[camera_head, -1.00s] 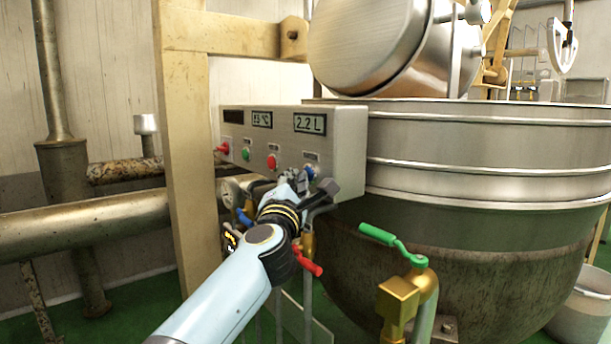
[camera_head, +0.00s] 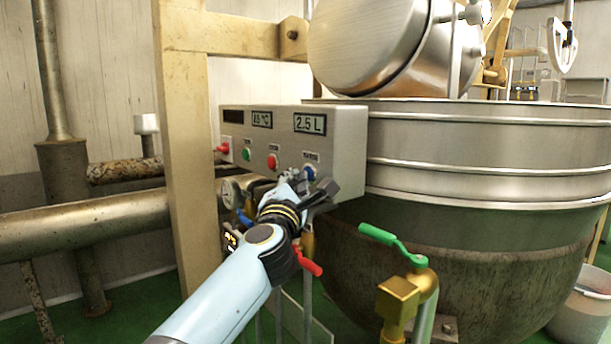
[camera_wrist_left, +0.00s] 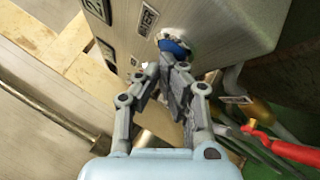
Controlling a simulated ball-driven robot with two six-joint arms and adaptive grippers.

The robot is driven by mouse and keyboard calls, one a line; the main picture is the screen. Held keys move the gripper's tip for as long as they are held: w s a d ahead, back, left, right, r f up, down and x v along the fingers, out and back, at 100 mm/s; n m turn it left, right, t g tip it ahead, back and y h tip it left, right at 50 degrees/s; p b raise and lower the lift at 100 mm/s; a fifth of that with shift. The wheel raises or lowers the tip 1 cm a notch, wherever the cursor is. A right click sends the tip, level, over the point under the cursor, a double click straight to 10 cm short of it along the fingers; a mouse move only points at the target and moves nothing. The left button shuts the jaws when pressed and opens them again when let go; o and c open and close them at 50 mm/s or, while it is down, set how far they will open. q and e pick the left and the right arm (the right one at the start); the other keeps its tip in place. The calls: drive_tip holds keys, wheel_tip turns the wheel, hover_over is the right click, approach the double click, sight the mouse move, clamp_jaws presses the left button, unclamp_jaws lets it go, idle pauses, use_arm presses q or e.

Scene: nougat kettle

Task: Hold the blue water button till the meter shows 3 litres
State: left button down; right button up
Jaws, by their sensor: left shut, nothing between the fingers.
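The blue water button (camera_head: 309,173) sits at the lower right of the grey control panel's front (camera_head: 345,140), and it also shows in the left wrist view (camera_wrist_left: 175,46). The meter (camera_head: 310,123) above it reads 2.5 L. My left gripper (camera_head: 303,180) is shut and empty, with its fingertips at the button; in the left wrist view the closed fingertips (camera_wrist_left: 167,58) meet the button's lower edge. The fingers hide part of the button. My right gripper is not in view.
A red button (camera_head: 272,162), a green button (camera_head: 246,154) and a red knob (camera_head: 222,148) are on the same panel. The large steel kettle (camera_head: 480,150) stands at right. A green-handled valve (camera_head: 390,243) and a red lever (camera_head: 308,262) stand near my left arm.

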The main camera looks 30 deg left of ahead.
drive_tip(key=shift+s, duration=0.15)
